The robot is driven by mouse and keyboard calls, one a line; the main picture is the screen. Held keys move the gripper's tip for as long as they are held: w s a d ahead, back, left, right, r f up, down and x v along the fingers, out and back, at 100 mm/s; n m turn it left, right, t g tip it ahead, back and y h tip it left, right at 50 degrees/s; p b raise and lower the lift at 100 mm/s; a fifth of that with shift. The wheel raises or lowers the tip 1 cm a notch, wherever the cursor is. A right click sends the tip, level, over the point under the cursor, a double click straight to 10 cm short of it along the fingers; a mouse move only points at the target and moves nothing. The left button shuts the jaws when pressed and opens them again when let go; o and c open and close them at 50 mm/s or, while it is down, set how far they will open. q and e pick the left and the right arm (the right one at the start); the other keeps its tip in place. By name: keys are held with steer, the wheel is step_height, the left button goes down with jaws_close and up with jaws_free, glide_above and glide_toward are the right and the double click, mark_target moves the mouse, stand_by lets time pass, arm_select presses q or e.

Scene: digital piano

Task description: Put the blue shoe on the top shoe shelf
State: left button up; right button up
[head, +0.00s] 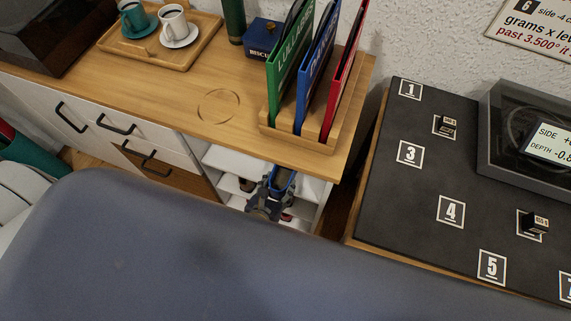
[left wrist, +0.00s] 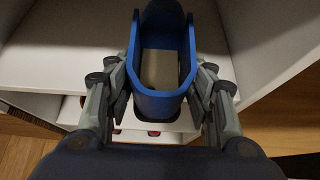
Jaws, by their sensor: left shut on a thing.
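The blue shoe (head: 284,180) is at the open front of the white shoe shelf, level with its upper part. In the left wrist view the shoe (left wrist: 160,104) points away from me, its opening facing up and a pale insole inside. My left gripper (head: 268,197) is shut on the shoe, with a finger on each side of it, as the left wrist view (left wrist: 163,82) shows. The top shelf board (head: 230,161) is white and lies around and beneath the shoe's far end. I cannot tell whether the shoe touches it. My right gripper is not in view.
A wooden counter (head: 190,100) overhangs the shelf, with a rack of green, blue and red sleeves (head: 318,140) above it. Lower boards hold partly hidden red-and-dark items (left wrist: 155,133). A dark numbered table (head: 425,185) stands to the right across a narrow gap.

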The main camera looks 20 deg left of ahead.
mark_target(286, 173)
arm_select(q)
steer(key=w, duration=0.7)
steer(key=shift+d, duration=0.15)
steer(key=shift+s+f+b, duration=0.15)
steer(key=shift+f+b, duration=0.45)
steer(key=shift+f, duration=0.15)
steer(key=shift+s, duration=0.1)
steer(key=shift+f, duration=0.15)
steer(key=o, duration=0.9)
steer(key=shift+o, duration=0.2)
